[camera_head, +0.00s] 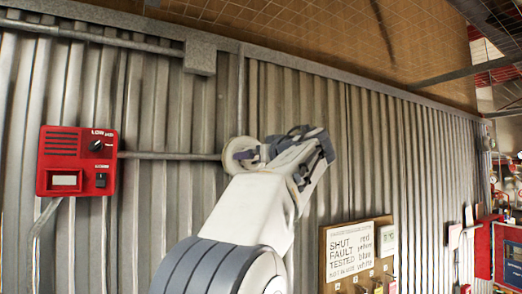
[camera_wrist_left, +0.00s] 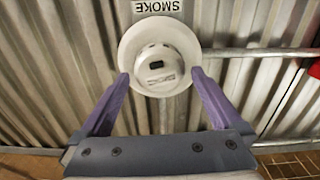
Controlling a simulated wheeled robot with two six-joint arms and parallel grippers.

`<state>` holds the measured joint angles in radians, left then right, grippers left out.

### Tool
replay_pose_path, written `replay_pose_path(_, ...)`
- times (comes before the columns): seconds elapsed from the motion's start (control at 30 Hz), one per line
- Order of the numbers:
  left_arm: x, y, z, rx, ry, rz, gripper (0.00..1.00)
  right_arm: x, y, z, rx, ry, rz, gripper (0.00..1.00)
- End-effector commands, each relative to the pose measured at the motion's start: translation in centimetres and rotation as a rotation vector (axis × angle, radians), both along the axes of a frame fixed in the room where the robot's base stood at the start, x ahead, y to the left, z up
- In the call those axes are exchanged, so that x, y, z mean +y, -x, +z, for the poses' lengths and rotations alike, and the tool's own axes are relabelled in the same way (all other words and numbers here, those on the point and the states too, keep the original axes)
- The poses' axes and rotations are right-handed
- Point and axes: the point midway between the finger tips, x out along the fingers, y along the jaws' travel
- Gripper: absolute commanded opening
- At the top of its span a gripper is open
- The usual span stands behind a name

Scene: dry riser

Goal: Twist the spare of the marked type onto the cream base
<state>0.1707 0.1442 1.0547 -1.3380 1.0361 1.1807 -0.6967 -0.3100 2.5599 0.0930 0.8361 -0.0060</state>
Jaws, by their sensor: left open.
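Contact is not clear. In the head view my left gripper (camera_head: 249,155) reaches the pale disc of the base (camera_head: 233,147), which it partly hides. My right gripper is out of view.
A red box (camera_head: 77,161) with a knob hangs on the wall at left. Conduit (camera_head: 170,155) runs from it toward the base. A board (camera_head: 350,245) with handwritten words and colours hangs at lower right. Red equipment (camera_head: 507,255) stands far right.

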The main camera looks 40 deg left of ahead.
Motion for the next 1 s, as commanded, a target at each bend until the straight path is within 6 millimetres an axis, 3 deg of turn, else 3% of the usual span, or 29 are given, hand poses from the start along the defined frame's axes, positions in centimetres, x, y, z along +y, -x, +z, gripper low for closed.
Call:
replay_pose_path(0.23, 0.1, -0.08, -0.09, 0.0, 0.001, 0.0, 1.0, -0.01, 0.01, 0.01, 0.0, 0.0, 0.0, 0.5)
replay_pose_path(0.27, 0.1, -0.08, -0.09, 0.0, 0.001, 0.0, 0.96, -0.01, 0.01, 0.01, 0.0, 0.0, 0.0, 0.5)
replay_pose_path(0.4, 0.09, -0.07, -0.07, 0.0, 0.0, 0.0, 0.43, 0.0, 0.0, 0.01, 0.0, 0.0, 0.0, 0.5)
replay_pose_path(0.47, 0.08, -0.06, -0.06, 0.0, 0.0, 0.0, 0.2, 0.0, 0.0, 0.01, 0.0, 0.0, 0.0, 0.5)
replay_pose_path(0.5, 0.08, -0.06, -0.06, 0.0, 0.0, 0.0, 0.15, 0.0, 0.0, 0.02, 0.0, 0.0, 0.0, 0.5)
replay_pose_path(0.87, 0.19, -0.11, 0.01, 0.008, -0.004, -0.001, 0.15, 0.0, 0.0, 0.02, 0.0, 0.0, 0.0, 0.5)
replay_pose_path(1.0, 0.21, -0.08, 0.17, 0.143, -0.06, 0.0, 0.15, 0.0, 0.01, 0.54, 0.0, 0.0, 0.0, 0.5)
